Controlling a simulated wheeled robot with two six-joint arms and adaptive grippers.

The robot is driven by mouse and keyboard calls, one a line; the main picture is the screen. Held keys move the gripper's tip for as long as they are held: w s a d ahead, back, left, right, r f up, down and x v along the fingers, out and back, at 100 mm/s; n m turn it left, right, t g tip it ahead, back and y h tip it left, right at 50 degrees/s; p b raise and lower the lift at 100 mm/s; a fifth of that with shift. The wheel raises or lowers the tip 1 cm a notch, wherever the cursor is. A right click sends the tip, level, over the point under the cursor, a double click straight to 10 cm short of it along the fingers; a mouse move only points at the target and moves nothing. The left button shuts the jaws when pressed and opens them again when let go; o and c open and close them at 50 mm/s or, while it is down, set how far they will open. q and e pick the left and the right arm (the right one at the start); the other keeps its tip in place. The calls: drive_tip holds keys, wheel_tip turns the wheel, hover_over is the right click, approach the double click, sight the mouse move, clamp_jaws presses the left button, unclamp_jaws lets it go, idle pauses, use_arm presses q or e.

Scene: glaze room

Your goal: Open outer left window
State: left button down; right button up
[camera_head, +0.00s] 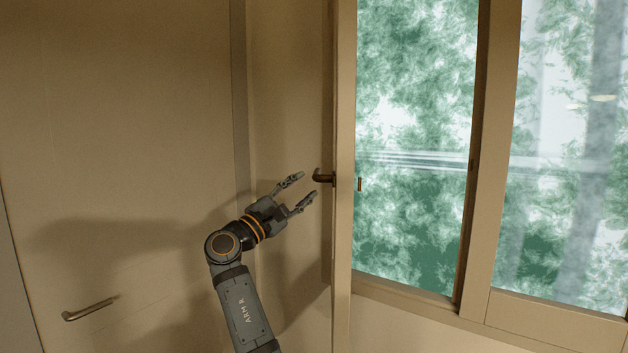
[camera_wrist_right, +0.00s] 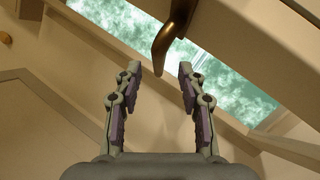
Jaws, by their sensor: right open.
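The window (camera_head: 415,150) has a beige frame and panes with green foliage behind. A dark bronze handle (camera_head: 323,177) sticks out to the left from the frame's left upright. In the right wrist view the handle (camera_wrist_right: 173,38) comes down from the top, and its bent tip appears between my fingertips. My right gripper (camera_head: 307,187) is open and empty, just left of the handle, its fingers pointing at it. It also shows open in the right wrist view (camera_wrist_right: 160,72). I see no contact; the exact gap is unclear. My left gripper is out of view.
A plain beige door (camera_head: 120,130) with a lever handle (camera_head: 90,309) is at the left. A second window pane (camera_head: 568,150) is at the right. The sill (camera_head: 430,315) runs below the window.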

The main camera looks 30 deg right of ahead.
drive_tip(key=v, duration=0.5)
drive_tip(key=shift+s+a+f, duration=0.1)
drive_tip(key=shift+s+a, duration=0.05)
drive_tip(key=shift+a, duration=0.2)
